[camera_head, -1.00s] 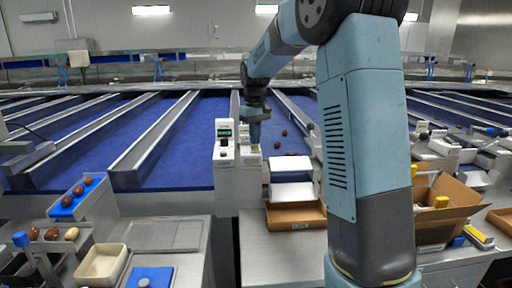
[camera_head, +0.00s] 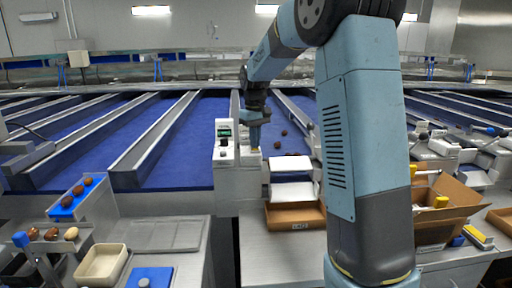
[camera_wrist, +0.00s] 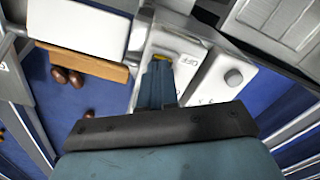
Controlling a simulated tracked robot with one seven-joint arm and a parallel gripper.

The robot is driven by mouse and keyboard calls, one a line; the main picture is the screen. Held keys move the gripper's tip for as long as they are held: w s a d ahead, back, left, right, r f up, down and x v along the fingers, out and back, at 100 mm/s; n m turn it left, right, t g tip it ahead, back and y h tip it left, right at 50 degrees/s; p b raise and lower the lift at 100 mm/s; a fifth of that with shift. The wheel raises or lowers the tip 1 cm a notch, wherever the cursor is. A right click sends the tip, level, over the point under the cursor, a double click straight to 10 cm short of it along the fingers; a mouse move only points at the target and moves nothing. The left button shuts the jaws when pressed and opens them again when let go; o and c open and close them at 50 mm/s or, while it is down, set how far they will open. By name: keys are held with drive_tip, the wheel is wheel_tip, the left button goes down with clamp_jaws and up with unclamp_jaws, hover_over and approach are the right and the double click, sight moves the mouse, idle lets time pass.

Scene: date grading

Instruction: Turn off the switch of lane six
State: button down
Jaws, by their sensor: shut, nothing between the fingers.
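A white control box (camera_head: 224,150) stands at the front edge of the blue lanes, with a green display and a dark control on its face. A second white housing (camera_head: 250,178) adjoins it on the right. My gripper (camera_head: 254,147) is shut and empty, its tips pointing down over the top of this housing. In the wrist view, the shut fingers (camera_wrist: 157,80) reach to a small yellow part (camera_wrist: 160,58) on a white panel (camera_wrist: 188,60). The fingers partly cover it, and I cannot tell whether they touch. I cannot read a lane number or the switch position.
A round grey knob (camera_wrist: 233,77) is on the white box beside the fingers. A brown tray (camera_head: 295,216) and white flaps (camera_head: 292,191) are right of the housing. Several dates (camera_head: 284,132) lie on the blue lane. An open carton (camera_head: 440,205) stands at right.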

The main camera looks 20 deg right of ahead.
drive_tip(key=shift+f, duration=0.25)
drive_tip(key=shift+r, duration=3.5)
